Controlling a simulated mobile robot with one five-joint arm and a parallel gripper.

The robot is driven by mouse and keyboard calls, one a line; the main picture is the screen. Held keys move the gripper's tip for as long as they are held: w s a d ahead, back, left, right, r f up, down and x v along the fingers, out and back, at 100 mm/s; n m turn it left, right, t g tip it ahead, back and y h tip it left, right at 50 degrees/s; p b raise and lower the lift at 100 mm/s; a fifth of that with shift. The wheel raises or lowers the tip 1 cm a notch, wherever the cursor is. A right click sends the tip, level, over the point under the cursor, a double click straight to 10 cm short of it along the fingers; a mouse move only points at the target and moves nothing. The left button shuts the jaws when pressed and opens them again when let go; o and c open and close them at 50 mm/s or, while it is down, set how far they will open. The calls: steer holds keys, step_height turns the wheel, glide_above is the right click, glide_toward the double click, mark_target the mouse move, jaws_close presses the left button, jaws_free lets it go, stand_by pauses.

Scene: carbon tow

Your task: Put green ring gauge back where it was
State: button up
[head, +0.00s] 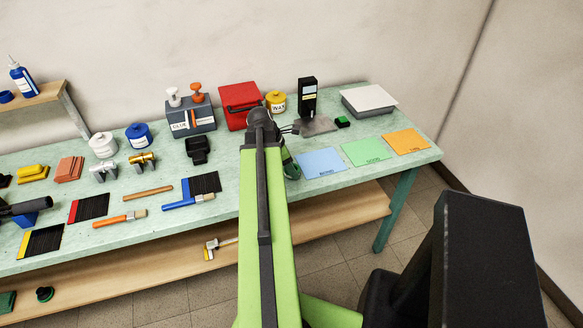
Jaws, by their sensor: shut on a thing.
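My light-green arm reaches over the table (325,188). My gripper (287,156) is mostly hidden behind the arm, low over the table's front part. A dark green rounded thing, seemingly the green ring gauge (292,169), shows at the arm's right edge, and my gripper is shut on it. Most of it is hidden, and I cannot tell whether it touches the table. To its right lie a blue mat (321,162), a green mat (366,152) and an orange mat (407,142), all bare.
Brushes and tools crowd the left. A wooden shelf (335,213) runs below.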

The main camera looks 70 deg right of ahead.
steer(key=o, duration=1.4)
steer(key=shift+f, duration=0.1)
steer(key=shift+r+p, duration=0.35)
steer(key=p+v, duration=1)
steer(key=v, duration=0.1)
steer(key=shift+w+a+r+p, duration=0.15)
steer(key=shift+a+r+p, duration=0.1)
steer(key=shift+p, duration=0.1)
steer(key=shift+d, duration=0.1)
